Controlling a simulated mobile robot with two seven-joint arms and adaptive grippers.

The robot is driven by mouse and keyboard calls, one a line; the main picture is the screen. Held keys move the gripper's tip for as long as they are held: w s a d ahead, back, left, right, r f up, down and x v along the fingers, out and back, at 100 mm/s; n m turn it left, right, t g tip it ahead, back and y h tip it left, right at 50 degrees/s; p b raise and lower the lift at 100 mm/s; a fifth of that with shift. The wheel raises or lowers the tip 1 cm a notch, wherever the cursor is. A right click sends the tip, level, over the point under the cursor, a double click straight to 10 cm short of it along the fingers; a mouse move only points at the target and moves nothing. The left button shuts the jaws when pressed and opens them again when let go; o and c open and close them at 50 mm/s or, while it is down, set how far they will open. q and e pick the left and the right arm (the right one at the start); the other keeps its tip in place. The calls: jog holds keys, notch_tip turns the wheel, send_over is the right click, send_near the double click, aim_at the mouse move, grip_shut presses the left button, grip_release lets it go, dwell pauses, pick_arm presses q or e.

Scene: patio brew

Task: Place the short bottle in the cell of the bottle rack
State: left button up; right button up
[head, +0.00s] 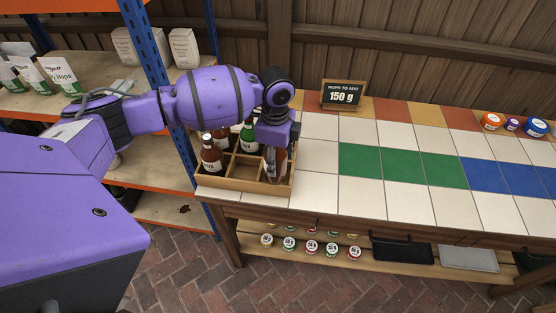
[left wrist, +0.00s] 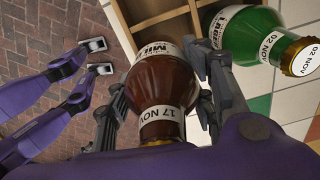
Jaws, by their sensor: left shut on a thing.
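My left gripper (head: 276,143) is shut on a brown bottle (head: 275,167) with a white label. The bottle is roughly upright at the front right cell of the wooden bottle rack (head: 232,184). Whether its base is inside the cell or just above it, I cannot tell. My right gripper is not in view.
Brown bottles (head: 211,156) stand in the rack's left part, and a green bottle (head: 248,137) stands at its back; it also shows in the left wrist view (left wrist: 255,38). A sign (head: 341,95) reads "150 g". Blue shelf post (head: 146,45) stands left. The tiled counter to the right is mostly clear.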

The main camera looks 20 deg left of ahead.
pick_arm(q)
jog(key=f, duration=0.1)
jog(key=w+f+b, duration=0.1)
jog(key=f, duration=0.1)
jog(key=f+b, duration=0.1)
jog(key=f, duration=0.1)
jog(key=shift+w+a+f, duration=0.15)
jog(key=shift+w+a, duration=0.25)
jog(key=shift+s+d+r+b, duration=0.15)
jog(key=shift+s+r+b, duration=0.1)
jog(key=shift+b, duration=0.1)
grip_shut()
jog(key=shift+r, duration=0.25)
jog(key=shift+w+f, duration=0.2)
jog(key=shift+f, duration=0.05)
jog(key=o, duration=1.3)
grip_release()
jog(key=shift+f, duration=0.15)
jog(key=o, duration=0.4)
jog(key=shift+s, duration=0.1)
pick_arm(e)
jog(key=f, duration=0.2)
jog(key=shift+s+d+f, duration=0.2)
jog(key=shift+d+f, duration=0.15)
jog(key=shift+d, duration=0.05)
